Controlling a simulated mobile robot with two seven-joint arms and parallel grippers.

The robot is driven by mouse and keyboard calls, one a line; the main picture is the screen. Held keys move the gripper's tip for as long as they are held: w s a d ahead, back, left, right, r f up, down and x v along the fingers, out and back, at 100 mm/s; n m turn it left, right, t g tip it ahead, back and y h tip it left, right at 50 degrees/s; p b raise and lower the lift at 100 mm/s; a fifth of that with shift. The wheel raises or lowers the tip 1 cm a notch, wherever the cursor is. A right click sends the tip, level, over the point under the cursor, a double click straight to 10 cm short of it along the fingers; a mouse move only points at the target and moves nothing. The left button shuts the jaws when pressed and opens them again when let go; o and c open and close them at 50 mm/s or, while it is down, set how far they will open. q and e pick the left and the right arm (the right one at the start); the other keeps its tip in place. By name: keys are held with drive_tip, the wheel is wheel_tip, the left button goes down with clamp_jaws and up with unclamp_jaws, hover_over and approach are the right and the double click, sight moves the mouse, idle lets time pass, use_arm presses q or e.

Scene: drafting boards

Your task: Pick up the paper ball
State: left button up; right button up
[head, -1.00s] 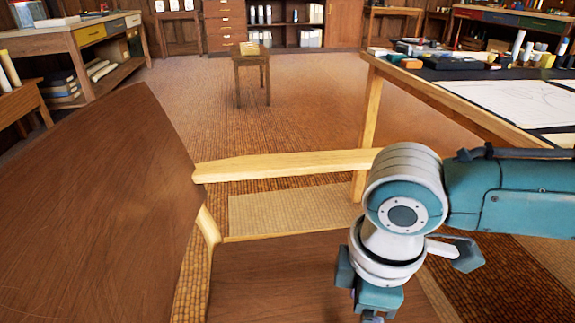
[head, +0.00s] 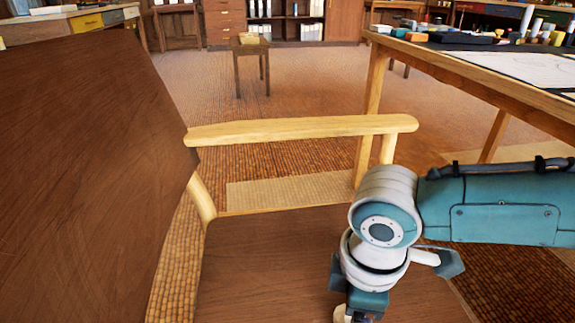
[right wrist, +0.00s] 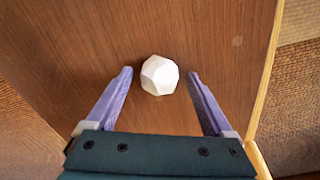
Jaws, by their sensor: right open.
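The paper ball (right wrist: 159,75) is a white, faceted ball on a brown wooden surface, seen in the right wrist view. My right gripper (right wrist: 158,75) is open, with one purple finger on each side of the ball and a gap on both sides. In the head view my right arm comes in from the right and hangs over the wooden chair seat (head: 270,270). The right fingertips and the ball do not show clearly in that view. My left gripper is in neither view.
The chair's large backrest (head: 80,170) fills the left, and its pale armrest (head: 300,130) runs across the middle. A drafting table (head: 470,75) with a drawing and supplies stands at the right. A small stool (head: 250,52) stands behind on open floor.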

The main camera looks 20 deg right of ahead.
drive_tip(key=shift+r, duration=0.1)
clamp_jaws()
idle(0.5)
